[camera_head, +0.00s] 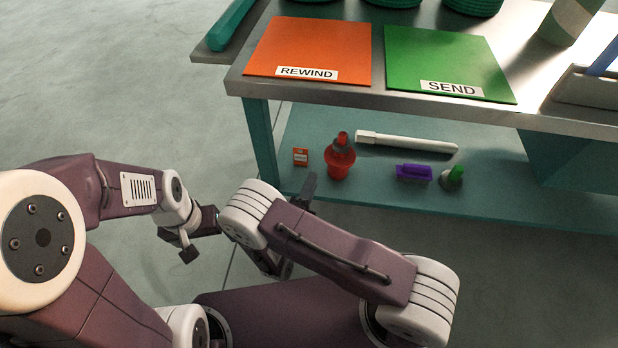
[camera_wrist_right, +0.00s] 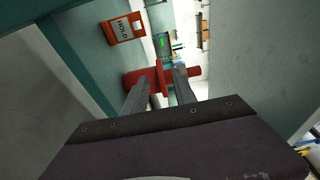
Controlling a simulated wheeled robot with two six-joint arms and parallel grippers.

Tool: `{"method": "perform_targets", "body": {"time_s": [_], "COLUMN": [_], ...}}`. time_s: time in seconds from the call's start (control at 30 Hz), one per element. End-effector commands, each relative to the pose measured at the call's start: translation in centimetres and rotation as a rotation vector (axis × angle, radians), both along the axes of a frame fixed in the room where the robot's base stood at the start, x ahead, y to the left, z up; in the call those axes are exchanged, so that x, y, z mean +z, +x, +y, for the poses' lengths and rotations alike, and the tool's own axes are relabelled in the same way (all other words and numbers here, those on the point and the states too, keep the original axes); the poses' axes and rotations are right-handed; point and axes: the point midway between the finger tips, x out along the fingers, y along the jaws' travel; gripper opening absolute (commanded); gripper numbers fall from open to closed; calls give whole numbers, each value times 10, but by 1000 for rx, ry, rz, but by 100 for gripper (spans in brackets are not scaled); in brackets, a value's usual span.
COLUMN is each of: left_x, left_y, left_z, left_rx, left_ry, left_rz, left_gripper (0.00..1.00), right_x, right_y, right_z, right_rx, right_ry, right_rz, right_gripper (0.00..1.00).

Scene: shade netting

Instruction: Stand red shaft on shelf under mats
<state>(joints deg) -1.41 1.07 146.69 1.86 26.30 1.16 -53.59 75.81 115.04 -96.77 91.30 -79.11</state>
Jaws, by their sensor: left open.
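The red shaft (camera_head: 341,168) stands upright on the teal lower shelf (camera_head: 300,127), with a wide flange, a grey band and a red top. The mats, orange REWIND (camera_head: 310,45) and green SEND (camera_head: 445,58), lie on the bench top above. My right gripper (camera_head: 308,186) is at the shelf's front edge, just left of the shaft and mostly hidden by its own arm. In the right wrist view its fingers (camera_wrist_right: 163,80) are apart, with the red shaft (camera_wrist_right: 158,72) just beyond and partly covered by them. My left gripper (camera_head: 180,246) is open and empty, off to the left.
On the shelf stands an orange box (camera_head: 300,157) left of the shaft. A white tube (camera_head: 410,143) lies behind it. A purple brush (camera_head: 413,172) and a green-topped item (camera_head: 452,178) are to the right. The bench leg (camera_head: 260,145) is at the left; the bench top overhangs the shelf.

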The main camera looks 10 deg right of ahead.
Motion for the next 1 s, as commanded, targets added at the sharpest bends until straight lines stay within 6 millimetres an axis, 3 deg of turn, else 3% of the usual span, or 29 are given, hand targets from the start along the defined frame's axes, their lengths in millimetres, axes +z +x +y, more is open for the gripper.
{"method": "perform_targets", "body": {"time_s": [0.17,0.23,0.27,0.37,0.43,0.5,0.57,0.6,0.7,0.73,0.83,0.9,1.0], "left_x": [1,1,1,1,1,1,1,1,1,1,1,1,1], "left_y": [0,0,0,0,0,0,0,0,0,0,0,0,0], "left_z": [0,0,0,0,0,0,0,0,0,0,0,0,0], "left_rx": [0,0,0,0,0,0,0,0,0,0,0,0,0], "left_ry": [0,0,0,0,0,0,0,0,0,0,0,0,0], "left_rz": [0,0,0,0,0,0,0,0,0,0,0,0,0], "left_gripper": [94,94,94,94,94,94,94,94,94,94,94,94,94], "right_x": [0,4,7,26,34,35,32,31,34,37,51,59,65], "right_y": [-2,-3,-4,-26,-66,-118,-156,-174,-186,-182,-164,-153,-147], "right_z": [-1,-10,-21,-84,-133,-159,-158,-149,-116,-108,-93,-90,-90], "right_rx": [-5,-48,-96,-421,-766,-1136,-1455,-1658,-2091,2120,1742,1588,1497], "right_ry": [2,34,74,328,599,883,1114,1255,1513,-1508,-1177,-1040,-958], "right_rz": [-1,-9,-19,-112,-268,-505,-774,-983,-1553,1666,1578,1529,1497], "right_gripper": [33,33,33,33,33,33,33,33,33,33,33,33,33]}}
